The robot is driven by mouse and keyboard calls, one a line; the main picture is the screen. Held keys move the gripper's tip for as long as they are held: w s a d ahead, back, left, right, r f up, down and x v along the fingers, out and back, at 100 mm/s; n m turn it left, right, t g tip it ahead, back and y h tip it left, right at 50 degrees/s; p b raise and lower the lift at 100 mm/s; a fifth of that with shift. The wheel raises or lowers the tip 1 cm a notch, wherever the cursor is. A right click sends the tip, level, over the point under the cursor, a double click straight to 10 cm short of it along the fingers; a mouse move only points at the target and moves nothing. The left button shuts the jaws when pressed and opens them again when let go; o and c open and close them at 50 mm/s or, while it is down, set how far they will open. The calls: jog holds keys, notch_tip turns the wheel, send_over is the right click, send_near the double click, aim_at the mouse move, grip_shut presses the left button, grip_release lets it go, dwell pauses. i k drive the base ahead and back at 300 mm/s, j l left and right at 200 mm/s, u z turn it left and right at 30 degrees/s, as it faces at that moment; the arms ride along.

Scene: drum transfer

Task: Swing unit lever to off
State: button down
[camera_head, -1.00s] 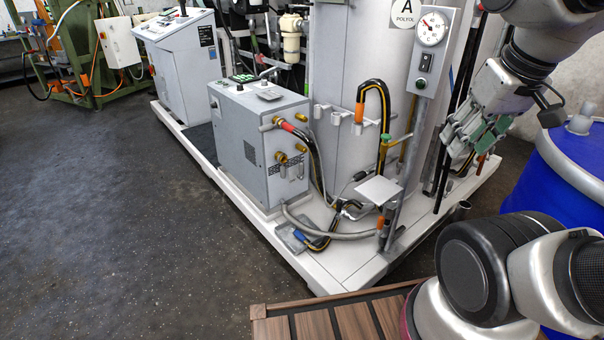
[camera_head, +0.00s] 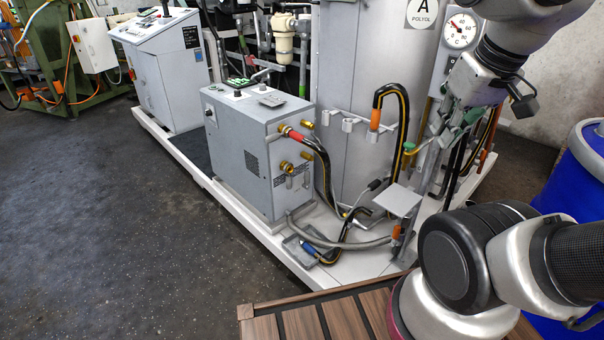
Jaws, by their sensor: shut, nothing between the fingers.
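The grey unit (camera_head: 240,150) is a box on the white platform, left of my gripper. A green-topped valve (camera_head: 409,148) stands on piping to the right of the unit. My gripper (camera_head: 430,160) is shut and empty, pointing down just right of this valve. I cannot tell whether it touches the valve. It is well apart from the unit's top lever. My arm and gripper partly hide the post with the gauge (camera_head: 461,28).
A tall tank (camera_head: 358,90) stands behind the unit. Black and yellow hoses (camera_head: 376,118) loop in front of it. A small light plate (camera_head: 396,201) sits below my gripper. A blue drum (camera_head: 575,180) stands at the right. The dark floor (camera_head: 110,230) at left is clear.

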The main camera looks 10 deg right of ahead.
aim_at(307, 174)
jog(key=i+j, duration=0.7)
jog(key=j, duration=0.25)
jog(key=i+j, duration=0.75)
jog(key=j, duration=0.2)
jog(key=i+j+z, duration=0.1)
jog(key=z, duration=0.35)
jog(key=j+z, duration=0.2)
jog(key=z, duration=0.3)
jog(key=i+j+z, duration=0.1)
jog(key=j+z, duration=0.15)
jog(key=z, duration=0.2)
